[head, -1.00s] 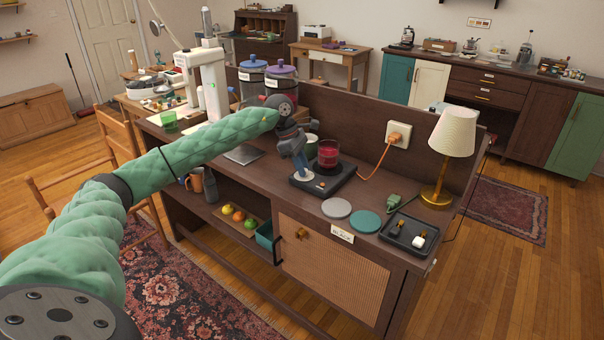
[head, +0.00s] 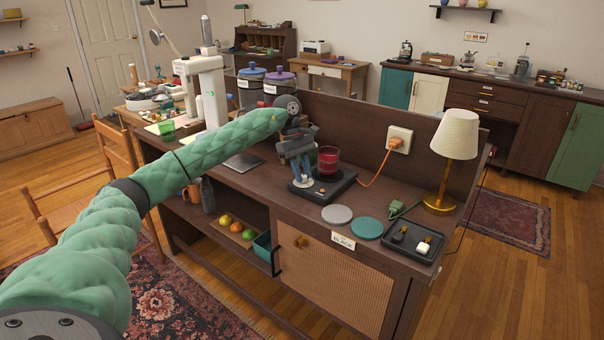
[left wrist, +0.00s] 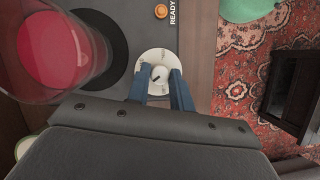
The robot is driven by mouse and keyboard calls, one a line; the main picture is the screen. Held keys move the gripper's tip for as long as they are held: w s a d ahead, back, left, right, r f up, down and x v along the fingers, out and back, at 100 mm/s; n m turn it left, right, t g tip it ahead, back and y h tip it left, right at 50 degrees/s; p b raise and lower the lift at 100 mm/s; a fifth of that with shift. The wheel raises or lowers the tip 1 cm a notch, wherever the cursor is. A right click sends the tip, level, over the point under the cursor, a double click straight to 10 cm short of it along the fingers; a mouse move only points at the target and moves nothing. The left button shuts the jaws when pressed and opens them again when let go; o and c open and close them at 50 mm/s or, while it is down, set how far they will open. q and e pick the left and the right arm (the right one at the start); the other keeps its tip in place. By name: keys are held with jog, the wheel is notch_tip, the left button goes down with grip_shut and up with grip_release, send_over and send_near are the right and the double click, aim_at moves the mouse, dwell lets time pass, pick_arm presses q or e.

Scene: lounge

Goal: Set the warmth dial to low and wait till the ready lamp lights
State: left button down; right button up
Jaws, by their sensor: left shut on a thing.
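A black cup warmer (head: 345,181) sits on the dark bench, with a glass of red liquid (head: 328,160) on its plate. Its white warmth dial (left wrist: 157,78) shows a short black pointer mark in the left wrist view. My left gripper (head: 303,184) points down at the warmer's near left corner. Its blue fingers (left wrist: 160,88) are shut on the dial, one on each side. The ready lamp (left wrist: 161,11) is an orange disc beside the word READY; I cannot tell for certain whether it glows. My right gripper is in neither view.
A grey coaster (head: 337,214) and a teal coaster (head: 367,228) lie right of the warmer. Farther right are a black tray (head: 414,252) and a table lamp (head: 453,140). An orange cord (head: 376,170) runs to a wall socket (head: 399,139).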

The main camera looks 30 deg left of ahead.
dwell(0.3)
pick_arm(q)
jog(key=c, duration=1.2)
grip_release()
jog(key=shift+c, duration=0.2)
jog(key=shift+w+a+r, duration=0.1)
jog(key=shift+a+r, duration=0.15)
jog(key=shift+r, duration=0.3)
jog(key=v, duration=0.6)
jog(key=shift+r+b, duration=0.25)
jog(key=shift+b, duration=0.2)
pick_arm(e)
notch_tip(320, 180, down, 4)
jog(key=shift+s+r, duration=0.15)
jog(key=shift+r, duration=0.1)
pick_arm(q)
jog(key=shift+a, duration=0.15)
